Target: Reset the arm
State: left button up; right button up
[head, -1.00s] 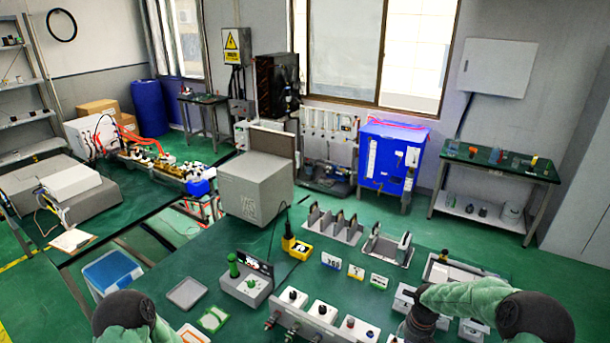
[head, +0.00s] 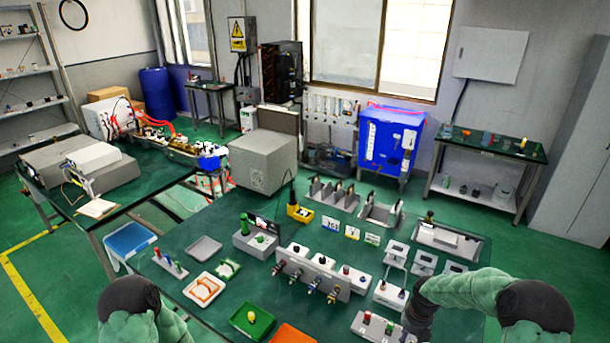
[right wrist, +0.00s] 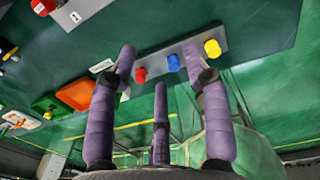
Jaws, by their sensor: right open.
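My right gripper (right wrist: 159,62) has purple fingers, spread apart and empty in the right wrist view. In that view a grey strip with red, blue and yellow knobs (right wrist: 172,62) lies beyond the fingertips; I see no grip on it. In the head view my right arm (head: 470,295), in a green sleeve, comes in from the lower right over the bench's right front part. Its dark end is beside a grey knob box (head: 366,328). My left arm (head: 140,312) shows at the lower left, with its gripper out of view.
The green bench (head: 205,225) holds a row of valve boxes (head: 315,268), a green tray (head: 248,322) and an orange tray (head: 293,336). A grey microwave generator box (head: 262,163) stands farther back. A blue cabinet (head: 390,140) is by the wall.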

jog(key=s+a+f+m+y, duration=0.2)
jog(key=s+a+f+m, duration=0.3)
jog(key=a+m, duration=0.3)
jog(key=s+a+f+m+y, duration=0.1)
jog(key=s+a+f+m, duration=0.35)
jog(key=a+m, duration=0.3)
jog(key=s+a+f+m, duration=0.1)
jog(key=s+a+m, duration=0.2)
jog(key=s+m, duration=0.5)
jog(key=s+a+f+m, duration=0.1)
jog(key=s+a+m, duration=0.2)
jog(key=s+m, duration=0.5)
pick_arm(q)
notch_tip(320, 180, down, 15)
jog(key=b, duration=1.5)
jog(key=shift+w+f, duration=0.15)
jog(key=shift+w, duration=0.2)
pick_arm(e)
notch_tip(320, 180, down, 15)
jog(key=w+m, duration=0.1)
jog(key=w, duration=0.1)
jog(key=shift+a+m+y, duration=0.15)
jog(key=shift+m+y, duration=0.2)
jog(key=shift+y, duration=0.05)
jog(key=shift+r, duration=0.1)
